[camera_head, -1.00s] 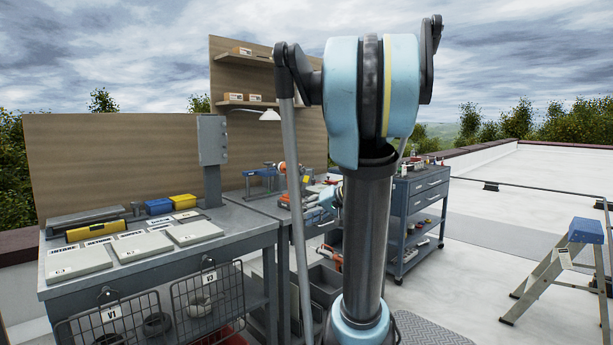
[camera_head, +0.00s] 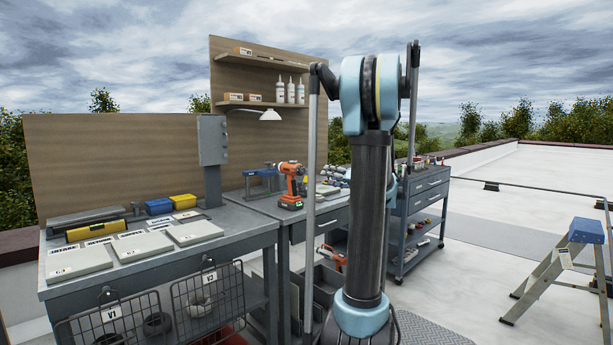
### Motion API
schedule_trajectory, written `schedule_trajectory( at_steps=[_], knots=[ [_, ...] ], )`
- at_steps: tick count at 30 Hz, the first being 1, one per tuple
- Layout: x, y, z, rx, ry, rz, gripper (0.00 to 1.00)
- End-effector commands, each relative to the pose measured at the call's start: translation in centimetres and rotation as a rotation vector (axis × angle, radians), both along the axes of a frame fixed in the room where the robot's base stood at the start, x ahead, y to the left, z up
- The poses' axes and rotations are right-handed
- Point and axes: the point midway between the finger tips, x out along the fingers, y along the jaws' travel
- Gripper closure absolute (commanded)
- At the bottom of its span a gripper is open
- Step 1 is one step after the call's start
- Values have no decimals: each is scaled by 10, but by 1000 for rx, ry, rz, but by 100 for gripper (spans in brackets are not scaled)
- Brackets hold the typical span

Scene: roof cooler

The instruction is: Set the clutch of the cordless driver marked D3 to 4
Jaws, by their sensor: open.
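An orange and black cordless driver (camera_head: 291,184) stands upright on its battery base on the far workbench (camera_head: 258,205). Its marking is too small to read, so I cannot tell whether it is D3. Its clutch ring and numbers are also too small to make out. My arm rises in front of the bench's right part, to the right of the driver. My gripper does not show; the arm may hide it.
A blue vise-like tool (camera_head: 262,180) is left of the driver. The near bench (camera_head: 150,270) holds flat cases, a yellow level and small bins, with wire baskets below. A blue tool cart (camera_head: 425,190) stands behind my arm. A stepladder (camera_head: 562,265) is at right.

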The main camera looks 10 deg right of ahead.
Motion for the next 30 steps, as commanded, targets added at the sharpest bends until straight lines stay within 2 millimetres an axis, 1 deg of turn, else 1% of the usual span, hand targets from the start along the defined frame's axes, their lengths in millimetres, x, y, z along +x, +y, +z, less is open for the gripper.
schedule_trajectory(
  at_steps=[1,18,24,30],
  knots=[
    [8,7,0,0,1,4,55],
    [87,65,0,-1,1,3,55],
    [107,79,0,-1,1,1,55],
    [114,84,0,0,1,1,55]
  ],
)
